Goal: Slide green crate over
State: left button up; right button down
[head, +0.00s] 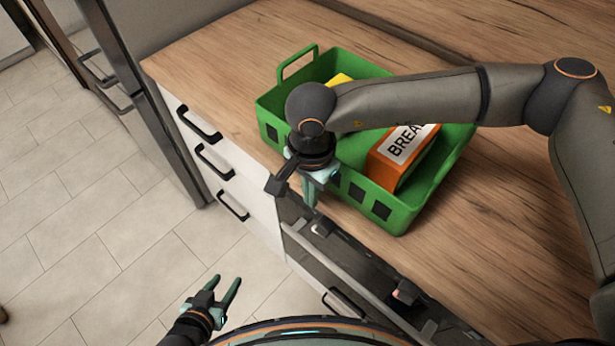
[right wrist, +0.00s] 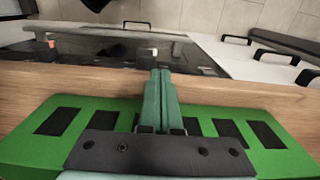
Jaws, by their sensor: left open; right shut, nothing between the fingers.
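The green crate (head: 405,215) sits on the wooden counter, with a handle standing at its far left end. It holds an orange box (head: 385,172) marked "BREA" and a yellow item (head: 341,80), partly hidden by my right arm. My right gripper (head: 311,203) is shut and empty, pointing down at the crate's near long side. In the right wrist view its closed fingers (right wrist: 160,92) overlap the slotted green crate wall (right wrist: 30,145); whether they touch it I cannot tell. My left gripper (head: 226,289) is open and empty, low over the floor, away from the crate.
The wooden counter (head: 205,70) is bare to the left of the crate and also to its right. White drawers (head: 232,170) with black handles and a dark appliance front (head: 345,262) lie below the counter's front edge. Tiled floor (head: 80,210) spreads at left.

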aim_at(348, 158)
jog(key=shift+w+d+r+p, duration=0.15)
jog(key=shift+w+d+p, duration=0.15)
jog(key=shift+w+d, duration=0.85)
jog(key=w+d+b, duration=0.3)
jog(key=w+d, duration=0.2)
jog(key=shift+w+d+b, duration=0.15)
jog(key=shift+b, duration=0.25)
jog(key=shift+d, duration=0.1)
